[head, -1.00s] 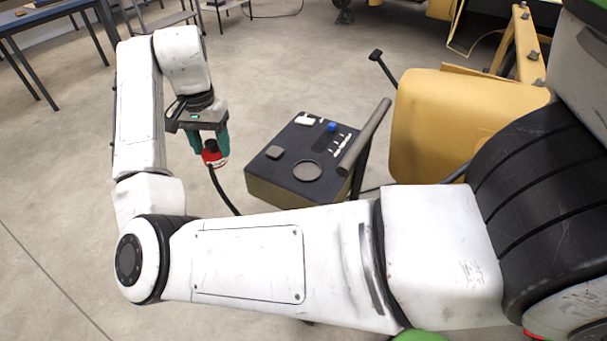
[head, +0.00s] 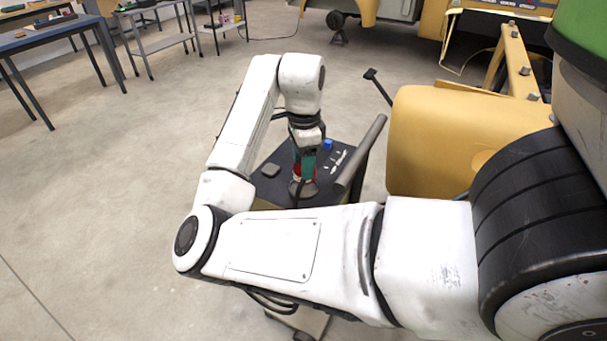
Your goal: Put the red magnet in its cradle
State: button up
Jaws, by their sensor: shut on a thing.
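My gripper (head: 304,163), with green fingers, points down over the dark-topped cart. It is shut on the red magnet (head: 298,172), which is upright and partly hidden by the fingers and a black cable. The round grey cradle (head: 309,190) is on the cart top directly below the magnet. I cannot tell whether the magnet touches the cradle or hangs just above it.
The cart top (head: 263,186) also carries a small grey block (head: 270,170), a blue item (head: 328,144) and small white pieces. A thick grey bar (head: 361,151) runs along its right side. A yellow machine body (head: 440,140) stands to the right. Floor on the left is clear.

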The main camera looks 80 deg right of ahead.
jog(key=shift+f, duration=1.85)
jog(key=shift+f, duration=0.15)
jog(key=o, duration=1.3)
notch_tip(320, 180, up, 12)
jog(key=shift+r+p, duration=0.15)
jog(key=shift+p, duration=0.2)
